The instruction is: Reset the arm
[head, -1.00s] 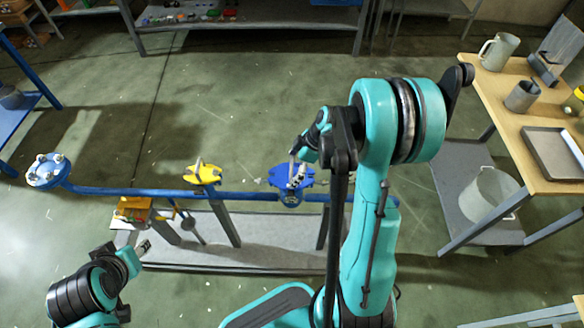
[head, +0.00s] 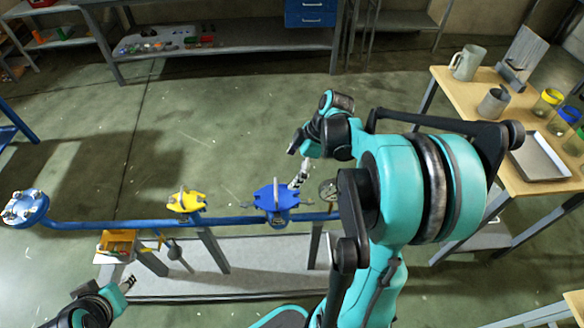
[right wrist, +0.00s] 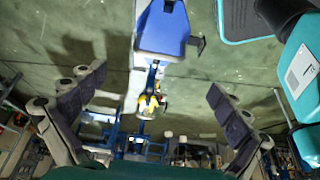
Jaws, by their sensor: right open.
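My right arm reaches forward and bends over the right end of the pipe in the head view. My right gripper (head: 300,174) is open and shows just right of and behind the blue valve cap (head: 277,197); whether it touches is hard to tell there. In the right wrist view its two fingers (right wrist: 155,83) stand wide apart with nothing between them, and the blue cap (right wrist: 163,30) shows beyond the tips. My left gripper (head: 127,284) is low at the left, small and partly cut off by the frame; its jaw opening is unclear.
A blue pipe (head: 130,224) carries a yellow valve (head: 187,201) and a flange (head: 25,207) above a grey base (head: 225,270). A wooden table (head: 545,188) with a jug (head: 466,62) and tray (head: 540,157) stands right. Floor behind the pipe is clear.

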